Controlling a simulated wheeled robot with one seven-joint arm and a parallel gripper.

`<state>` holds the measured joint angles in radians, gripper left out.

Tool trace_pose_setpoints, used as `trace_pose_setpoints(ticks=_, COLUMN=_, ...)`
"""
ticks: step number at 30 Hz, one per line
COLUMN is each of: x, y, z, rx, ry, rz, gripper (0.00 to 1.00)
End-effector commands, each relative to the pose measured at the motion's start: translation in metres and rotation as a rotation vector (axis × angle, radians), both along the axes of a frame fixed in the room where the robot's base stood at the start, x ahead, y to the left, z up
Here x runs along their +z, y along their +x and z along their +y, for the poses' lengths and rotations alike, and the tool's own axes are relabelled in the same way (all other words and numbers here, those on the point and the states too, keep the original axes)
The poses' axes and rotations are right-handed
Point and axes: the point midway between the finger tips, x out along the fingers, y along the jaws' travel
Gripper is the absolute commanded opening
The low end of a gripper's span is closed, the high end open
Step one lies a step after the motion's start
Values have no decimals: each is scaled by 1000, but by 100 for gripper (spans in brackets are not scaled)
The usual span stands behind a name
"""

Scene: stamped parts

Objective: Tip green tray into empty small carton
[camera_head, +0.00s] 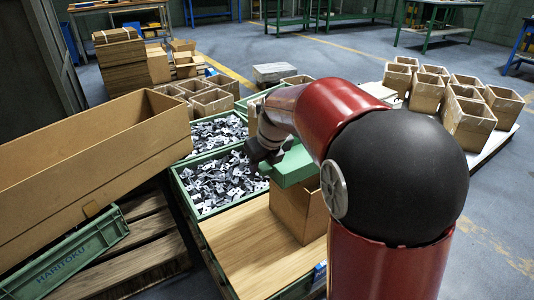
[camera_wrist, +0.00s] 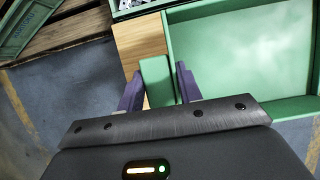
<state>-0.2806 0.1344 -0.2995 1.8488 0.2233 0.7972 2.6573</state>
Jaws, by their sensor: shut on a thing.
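My gripper (camera_head: 268,154) is shut on the green tray (camera_head: 294,166). In the wrist view, my gripper (camera_wrist: 158,82) has its two fingers on either side of a green grip at the tray's edge. The tray (camera_wrist: 240,50) shows a bare green floor there, with no parts visible in it. In the head view the tray is over the top of a small brown carton (camera_head: 299,212), partly hidden by my arm. The carton stands upright on a wooden board; its inside is hidden. I cannot tell how far the tray is tilted.
Green bins of grey stamped parts (camera_head: 215,180) lie left of the carton. The wooden board (camera_head: 258,255) is bare in front. A long cardboard box (camera_head: 95,160) and a green crate (camera_head: 65,262) are on the left. Several open cartons (camera_head: 470,118) stand at the right.

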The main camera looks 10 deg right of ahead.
Motion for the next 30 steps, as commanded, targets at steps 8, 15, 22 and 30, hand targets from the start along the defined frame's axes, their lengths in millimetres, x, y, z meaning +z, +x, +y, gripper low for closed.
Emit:
trace_pose_setpoints(ticks=8, x=-10, y=-1, z=5, rx=4, ry=-52, rz=-24, gripper=2)
trace_pose_setpoints(ticks=15, x=-6, y=-1, z=4, rx=3, ry=-51, rz=-22, gripper=2)
trace_pose_setpoints(ticks=22, x=21, y=-1, z=4, rx=2, ry=-50, rz=-22, gripper=2)
trace_pose_setpoints(ticks=30, x=43, y=-1, z=4, rx=2, ry=-50, rz=-22, gripper=2)
